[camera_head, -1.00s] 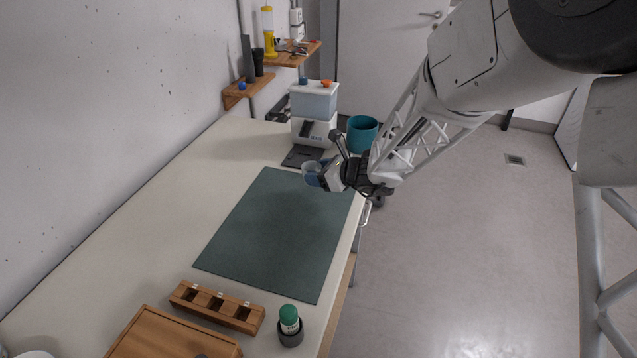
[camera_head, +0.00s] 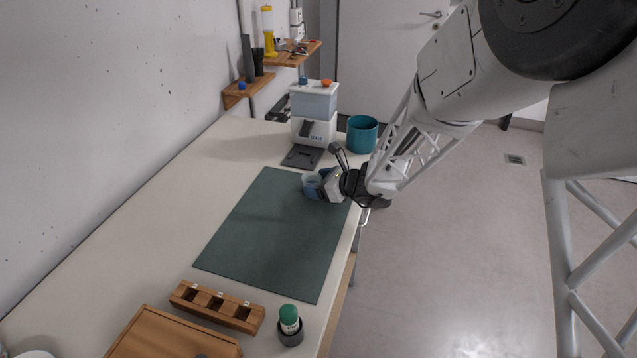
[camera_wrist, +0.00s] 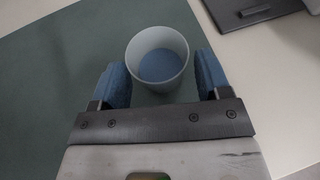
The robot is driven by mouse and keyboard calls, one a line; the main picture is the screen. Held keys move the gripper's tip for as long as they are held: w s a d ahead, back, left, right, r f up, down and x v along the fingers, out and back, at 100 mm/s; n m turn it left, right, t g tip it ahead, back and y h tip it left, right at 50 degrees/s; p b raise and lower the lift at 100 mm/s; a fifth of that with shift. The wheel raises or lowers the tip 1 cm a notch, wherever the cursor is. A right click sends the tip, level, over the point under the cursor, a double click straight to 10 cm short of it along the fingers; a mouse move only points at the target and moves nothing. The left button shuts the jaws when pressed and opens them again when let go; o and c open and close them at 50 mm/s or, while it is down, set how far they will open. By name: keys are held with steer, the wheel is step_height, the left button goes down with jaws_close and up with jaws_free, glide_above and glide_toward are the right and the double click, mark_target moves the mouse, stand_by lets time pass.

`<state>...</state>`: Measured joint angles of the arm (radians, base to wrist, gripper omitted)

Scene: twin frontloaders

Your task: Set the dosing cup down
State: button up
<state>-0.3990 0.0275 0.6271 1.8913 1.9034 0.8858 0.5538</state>
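The dosing cup (camera_wrist: 143,70) is a small translucent whitish cup with blue contents. It is upright and appears to stand on the far right part of the dark green mat (camera_head: 270,235); it also shows in the head view (camera_head: 311,186). My gripper (camera_wrist: 162,75) has one blue finger on each side of the cup. A narrow gap shows between the cup and the right finger, while the left finger looks very close to it or touching. In the head view my gripper (camera_head: 324,184) reaches in from the right and partly hides the cup.
A white dispenser (camera_head: 314,115) with a dark base plate (camera_head: 302,157) stands behind the mat, beside a teal pot (camera_head: 362,135). A wooden holder (camera_head: 217,307) and a green-capped bottle (camera_head: 290,318) are at the near end. Most of the mat is clear.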

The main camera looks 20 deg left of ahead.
steer(key=shift+o, duration=0.6)
steer(key=shift+r, duration=0.1)
steer(key=shift+d+r, duration=0.1)
steer(key=v, duration=1.2)
steer(key=shift+r, duration=0.1)
stand_by(0.4)
